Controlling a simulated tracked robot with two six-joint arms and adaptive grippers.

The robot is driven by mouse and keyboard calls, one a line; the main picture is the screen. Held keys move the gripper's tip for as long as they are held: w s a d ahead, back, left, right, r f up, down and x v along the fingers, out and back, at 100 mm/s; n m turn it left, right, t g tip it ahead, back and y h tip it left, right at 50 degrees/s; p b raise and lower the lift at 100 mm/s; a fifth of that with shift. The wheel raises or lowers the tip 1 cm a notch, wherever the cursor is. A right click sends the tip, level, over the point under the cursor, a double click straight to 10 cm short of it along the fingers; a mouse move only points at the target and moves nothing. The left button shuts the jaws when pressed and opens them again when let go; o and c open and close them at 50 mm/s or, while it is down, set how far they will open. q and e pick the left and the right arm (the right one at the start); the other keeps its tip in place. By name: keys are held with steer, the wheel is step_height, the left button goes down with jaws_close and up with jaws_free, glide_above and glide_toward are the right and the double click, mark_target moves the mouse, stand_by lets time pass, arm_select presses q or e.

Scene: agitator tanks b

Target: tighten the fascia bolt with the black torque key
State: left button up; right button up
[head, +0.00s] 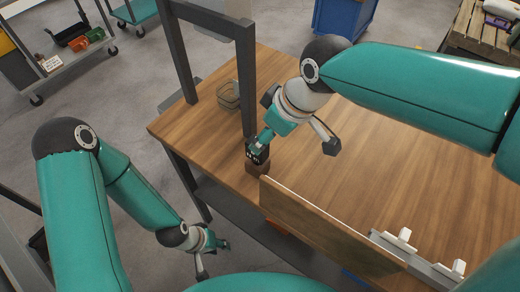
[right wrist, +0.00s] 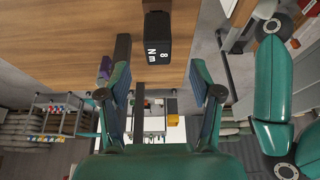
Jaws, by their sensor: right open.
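The black torque key (head: 257,153) stands on a small brown block (head: 258,168) at the table's near left edge. In the right wrist view its black end (right wrist: 157,38), marked "8 Nm", shows ahead of my right gripper (right wrist: 160,62). That gripper is open, its two fingers spread either side of the key's line, with no grip on it visible. My left gripper (head: 212,258) hangs low beside the table, open and empty. An upright wooden panel (head: 325,228), perhaps the fascia, stands along the near edge. I cannot make out the fascia bolt.
The wooden table (head: 400,150) is largely clear. A grey rail with white brackets (head: 404,237) lies at the near right. A cart (head: 75,65) stands far left.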

mark_target(257, 157)
steer(key=x, duration=0.7)
steer(key=shift+w+a+p, duration=0.1)
steer(key=shift+w+p, duration=0.1)
steer(key=shift+p, duration=0.2)
jaws_close()
